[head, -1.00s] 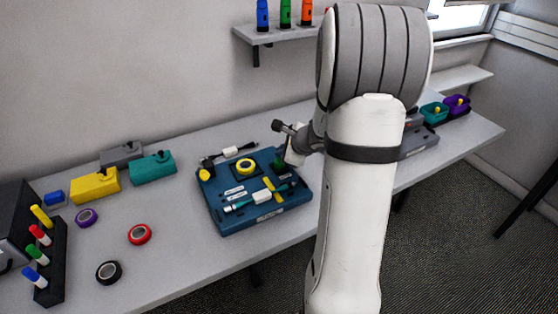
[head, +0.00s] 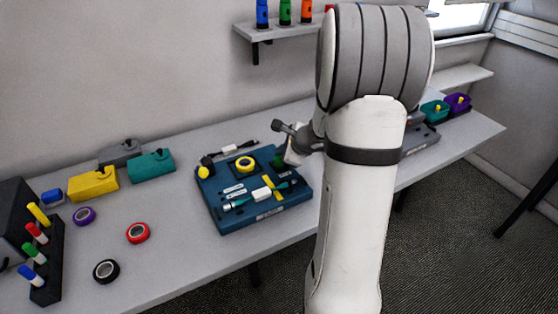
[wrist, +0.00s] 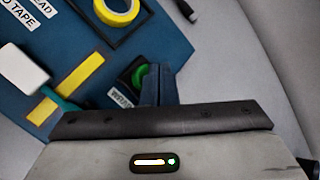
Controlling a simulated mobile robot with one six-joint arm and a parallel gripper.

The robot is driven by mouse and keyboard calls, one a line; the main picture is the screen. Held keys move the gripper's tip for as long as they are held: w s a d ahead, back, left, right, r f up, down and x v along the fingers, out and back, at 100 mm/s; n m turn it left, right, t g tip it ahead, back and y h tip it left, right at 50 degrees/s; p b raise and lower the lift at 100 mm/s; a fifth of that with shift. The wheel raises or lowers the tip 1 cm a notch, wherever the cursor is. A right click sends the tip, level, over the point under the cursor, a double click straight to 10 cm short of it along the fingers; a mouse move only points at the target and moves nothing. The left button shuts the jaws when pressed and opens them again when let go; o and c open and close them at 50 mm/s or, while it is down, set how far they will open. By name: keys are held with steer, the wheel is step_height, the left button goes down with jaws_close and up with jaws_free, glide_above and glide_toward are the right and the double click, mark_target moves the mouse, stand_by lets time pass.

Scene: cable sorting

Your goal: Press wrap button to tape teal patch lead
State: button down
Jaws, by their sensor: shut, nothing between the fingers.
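The blue wrap board (head: 225,213) lies on the bench. The teal patch lead (head: 236,204) lies across it, with a white block (head: 261,195) and a yellow tape strip (head: 267,182) on its line; the strip also shows in the wrist view (wrist: 80,72). The round green wrap button (wrist: 141,76) sits in a black surround beside a partly hidden "WRAP" label (wrist: 122,97). My gripper (wrist: 160,80) is shut and empty. Its fingertips overlap the button's right side in the wrist view; I cannot tell whether they touch or press it.
A yellow tape roll (head: 245,164) sits in a holder on the board. A dark cable with a white block (head: 229,149) lies behind it. Red (head: 138,233), black (head: 106,271) and purple (head: 84,216) tape rolls lie left.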

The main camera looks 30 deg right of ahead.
steer(key=shift+f+b, duration=0.6)
steer(key=shift+b, duration=0.05)
stand_by(0.9)
steer(key=shift+r, duration=0.1)
steer(key=shift+r+p, duration=0.8)
steer(key=shift+r, duration=0.15)
steer(key=shift+r, duration=0.1)
step_height(320, 180, up, 6)
steer(key=p, duration=0.4)
stand_by(0.5)
